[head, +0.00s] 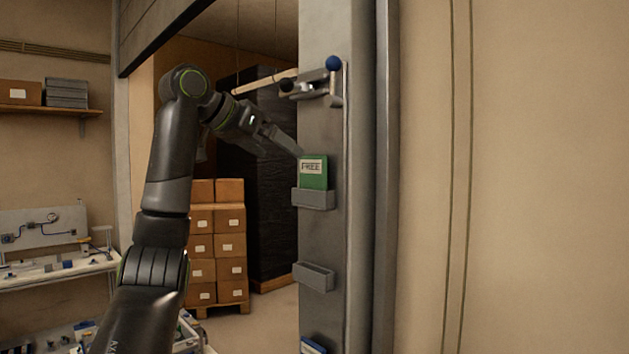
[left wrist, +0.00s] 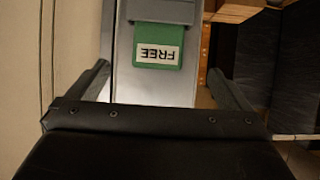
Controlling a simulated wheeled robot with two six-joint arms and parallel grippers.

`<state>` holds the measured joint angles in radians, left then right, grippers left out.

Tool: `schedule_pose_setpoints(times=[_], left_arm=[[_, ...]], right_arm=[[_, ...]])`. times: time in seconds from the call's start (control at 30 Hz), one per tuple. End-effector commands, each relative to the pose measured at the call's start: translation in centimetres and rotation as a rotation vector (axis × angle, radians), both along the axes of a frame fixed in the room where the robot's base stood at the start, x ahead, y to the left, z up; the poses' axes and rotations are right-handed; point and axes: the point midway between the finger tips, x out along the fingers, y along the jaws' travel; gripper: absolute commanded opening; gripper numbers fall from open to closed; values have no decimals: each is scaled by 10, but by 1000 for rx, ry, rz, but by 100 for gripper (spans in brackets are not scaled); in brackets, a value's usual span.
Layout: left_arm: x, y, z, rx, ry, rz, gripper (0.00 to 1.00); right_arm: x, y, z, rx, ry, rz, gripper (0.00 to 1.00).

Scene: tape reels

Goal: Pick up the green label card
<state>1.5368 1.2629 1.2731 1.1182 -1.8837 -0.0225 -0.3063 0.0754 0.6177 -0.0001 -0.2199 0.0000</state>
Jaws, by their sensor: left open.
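The green label card (head: 313,173) stands upright in a small grey holder (head: 313,199) on the grey door post. It has a white strip that reads "FREE". In the left wrist view the green card (left wrist: 157,47) appears upside down, with its lower end in the holder (left wrist: 160,11). My left gripper (head: 297,152) is at the card's upper left in the head view. In the left wrist view its two fingers (left wrist: 168,82) are spread wide, one on each side of the card's line, with nothing between them. My right gripper is not in view.
An empty grey holder (head: 314,276) sits below on the post, and a blue card (head: 312,346) shows lower still. A bracket with a blue knob (head: 333,63) juts out above the card. Stacked cartons (head: 217,245) and a dark wrapped stack (head: 272,185) stand behind.

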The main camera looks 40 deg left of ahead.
Motion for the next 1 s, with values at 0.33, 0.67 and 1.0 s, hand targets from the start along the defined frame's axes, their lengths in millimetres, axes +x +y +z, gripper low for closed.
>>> schedule_pose_setpoints(times=[0.33,0.67,1.0], left_arm=[[43,-4,-23,1,1,1,100],[72,-9,-33,1,4,0,100],[91,-11,-48,1,-1,0,100]], right_arm=[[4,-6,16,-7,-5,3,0],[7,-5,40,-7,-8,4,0],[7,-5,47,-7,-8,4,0]])
